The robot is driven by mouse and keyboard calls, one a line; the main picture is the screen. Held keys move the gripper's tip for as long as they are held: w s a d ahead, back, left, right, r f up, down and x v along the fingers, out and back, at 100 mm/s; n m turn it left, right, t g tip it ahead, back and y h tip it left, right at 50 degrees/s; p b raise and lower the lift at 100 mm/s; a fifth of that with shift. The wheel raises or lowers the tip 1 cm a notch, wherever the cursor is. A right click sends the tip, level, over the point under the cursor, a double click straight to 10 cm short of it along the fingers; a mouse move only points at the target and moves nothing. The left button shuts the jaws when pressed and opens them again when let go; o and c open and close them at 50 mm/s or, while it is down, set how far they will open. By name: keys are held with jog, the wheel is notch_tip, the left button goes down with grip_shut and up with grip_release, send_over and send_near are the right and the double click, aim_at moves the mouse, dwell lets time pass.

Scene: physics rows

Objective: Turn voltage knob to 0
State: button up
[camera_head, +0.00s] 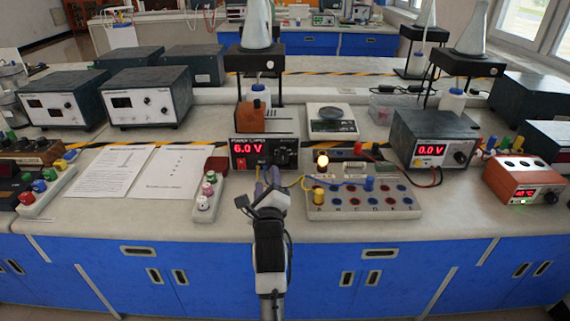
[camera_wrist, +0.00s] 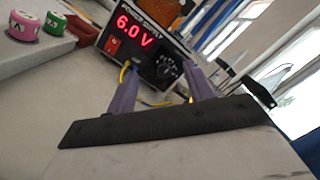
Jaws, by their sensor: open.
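The power supply (camera_head: 240,161) is a black box in the middle of the bench, with a red display reading 6.0 V. Its voltage knob (camera_head: 284,158) is a black dial on the right of the front face; in the wrist view the knob (camera_wrist: 167,67) shows to the right of the display (camera_wrist: 134,30). A red switch (camera_wrist: 112,44) sits below the display. My gripper (camera_head: 270,176) is in front of the supply. In the wrist view its two purple fingers (camera_wrist: 160,80) are apart, with nothing between them. The fingers are short of the panel and do not appear to touch the knob.
A circuit board (camera_head: 362,200) with a lit bulb (camera_head: 322,161) stands close on the right, with yellow and blue wires. A white strip with colored knobs (camera_head: 208,196) stands on the left. Papers (camera_head: 110,170) lie further left. A second supply (camera_head: 431,140) reads 0.0 V.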

aim_at(283, 160)
jog(key=d+f+m, duration=0.1)
jog(key=d+f+m+g+h, duration=0.1)
jog(key=d+f, duration=0.1)
jog(key=shift+s+d, duration=0.2)
jog(key=shift+d, duration=0.05)
jog(key=shift+w+d+f+m+h, duration=0.1)
jog(key=shift+w+d+m+h, duration=0.1)
jog(key=shift+m+h, duration=0.15)
jog(key=w+p, duration=0.3)
jog(key=w, duration=1)
jog(key=shift+w, duration=0.2)
jog(key=c, duration=1)
